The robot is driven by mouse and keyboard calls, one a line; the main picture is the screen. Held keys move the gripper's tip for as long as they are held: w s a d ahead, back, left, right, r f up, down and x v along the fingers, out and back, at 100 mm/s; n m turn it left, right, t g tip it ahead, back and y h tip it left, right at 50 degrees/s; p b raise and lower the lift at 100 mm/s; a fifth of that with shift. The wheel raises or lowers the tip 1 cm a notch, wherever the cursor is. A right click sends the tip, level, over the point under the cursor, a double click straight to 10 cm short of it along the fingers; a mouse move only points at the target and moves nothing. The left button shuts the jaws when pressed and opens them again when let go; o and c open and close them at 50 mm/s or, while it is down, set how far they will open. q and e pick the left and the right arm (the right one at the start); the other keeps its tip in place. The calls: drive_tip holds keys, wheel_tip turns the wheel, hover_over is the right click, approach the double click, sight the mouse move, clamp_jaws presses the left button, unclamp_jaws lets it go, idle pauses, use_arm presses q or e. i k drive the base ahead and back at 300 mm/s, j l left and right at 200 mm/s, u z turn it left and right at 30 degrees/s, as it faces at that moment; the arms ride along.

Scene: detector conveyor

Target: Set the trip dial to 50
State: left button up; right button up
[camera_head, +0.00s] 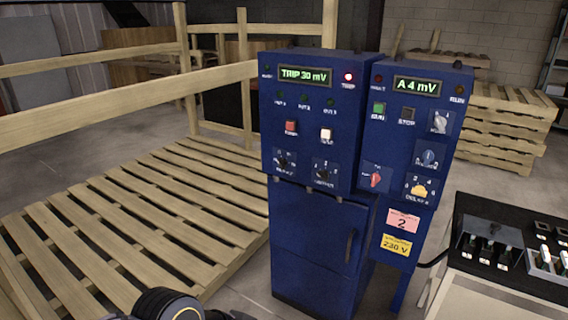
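A blue cabinet (311,214) has a left panel whose green display (305,76) reads "TRIP 30 mV", with a lit red lamp (348,77) labelled trip. Two black dials sit low on this panel, a left one (284,160) and a right one (323,173). Their labels are too small to read surely, so I cannot tell which is the trip dial. Neither gripper shows. A dark rounded part of my own arm is at the bottom edge, with no fingertips visible.
The right panel's display (417,86) reads "A 4 mV"; below are a grey knob (440,121), a red switch (375,179) and a yellow dial (419,189). A wooden pallet platform (150,215) with rails stands left. A switch console (500,255) stands right.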

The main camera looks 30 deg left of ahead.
sight(282, 162)
drive_tip(key=i+j+u, duration=0.25)
drive_tip(key=j, duration=0.45)
drive_tip(key=i+j+u, duration=0.3)
drive_tip(key=j, duration=0.35)
drive_tip(key=i+j+u, duration=0.25)
drive_tip(key=i+j, duration=0.15)
drive_tip(key=j, duration=0.15)
drive_tip(key=i+j+u, duration=0.25)
drive_tip(key=i+j, duration=0.15)
drive_tip(key=j, duration=0.1)
